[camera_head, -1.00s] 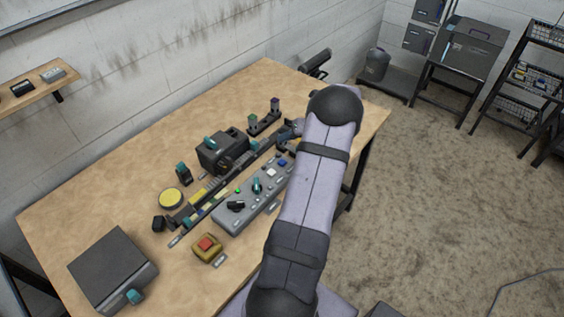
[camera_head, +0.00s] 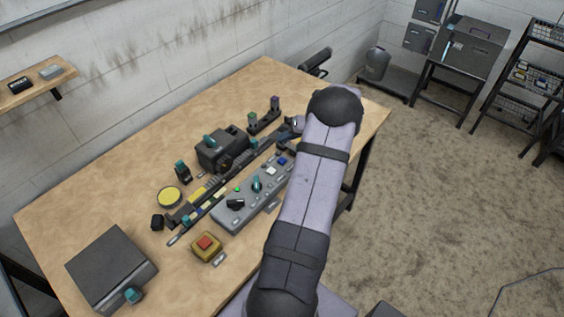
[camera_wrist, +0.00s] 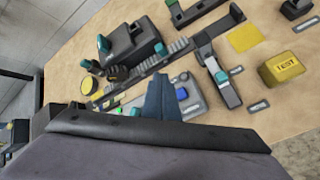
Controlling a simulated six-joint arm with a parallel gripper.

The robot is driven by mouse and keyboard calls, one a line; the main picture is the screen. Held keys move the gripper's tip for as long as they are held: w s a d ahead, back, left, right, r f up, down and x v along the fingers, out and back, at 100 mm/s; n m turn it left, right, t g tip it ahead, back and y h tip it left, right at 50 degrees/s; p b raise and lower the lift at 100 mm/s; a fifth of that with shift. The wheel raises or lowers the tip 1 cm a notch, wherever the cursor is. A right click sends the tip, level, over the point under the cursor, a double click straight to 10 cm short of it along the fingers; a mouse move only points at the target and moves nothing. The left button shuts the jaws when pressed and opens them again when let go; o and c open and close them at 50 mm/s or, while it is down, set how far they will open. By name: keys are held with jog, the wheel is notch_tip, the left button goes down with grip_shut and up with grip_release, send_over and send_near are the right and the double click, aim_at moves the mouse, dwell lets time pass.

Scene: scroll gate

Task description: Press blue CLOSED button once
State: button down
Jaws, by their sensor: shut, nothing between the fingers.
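The blue button (camera_head: 282,161) sits at the far right end of a grey control panel (camera_head: 228,217), beside a white button (camera_head: 271,170). In the wrist view the blue button (camera_wrist: 182,94) shows just right of my gripper (camera_wrist: 162,84). My gripper's fingers are together and empty, pointing over the panel. I cannot tell whether a fingertip touches the panel. In the head view my arm covers the panel's right side and hides the fingers. Any lettering on the blue button is too small to read.
A teal knob (camera_head: 257,184), a black knob (camera_head: 235,204) and a lit green light (camera_head: 238,189) are on the panel. A long rail (camera_head: 180,232) runs behind it. A yellow box with a red button (camera_head: 206,246) stands in front.

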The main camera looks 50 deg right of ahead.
jog(key=b, duration=0.5)
send_over(285, 162)
notch_tip(285, 162, down, 5)
jog(key=shift+f, duration=0.2)
jog(key=shift+f+b, duration=0.35)
jog(key=shift+f, duration=0.75)
jog(key=shift+f, duration=0.15)
dwell(0.7)
jog(key=shift+f, duration=0.3)
